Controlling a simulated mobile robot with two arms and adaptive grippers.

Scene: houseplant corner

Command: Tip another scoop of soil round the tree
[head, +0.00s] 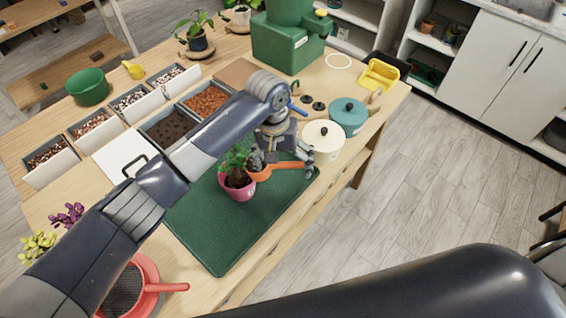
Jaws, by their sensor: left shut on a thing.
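A small leafy tree (236,156) stands upright in a pink pot (240,192) on the green mat (222,245). My left gripper (284,162) is just right of the pot, shut on the handle of an orange scoop (289,166). The scoop's bowl is at the pot's right rim, close to the foliage; I cannot tell whether it touches. What the bowl holds does not show clearly. A bin of dark soil (168,129) lies behind my left forearm, which covers part of it. My right arm crosses the bottom right; its gripper is out of frame.
A cream lidded pot (323,142) and a teal lidded pot (348,114) stand right of the left gripper. Other bins (88,125) line the back left. A red sieve (150,272) sits at the front left. The front of the mat is clear.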

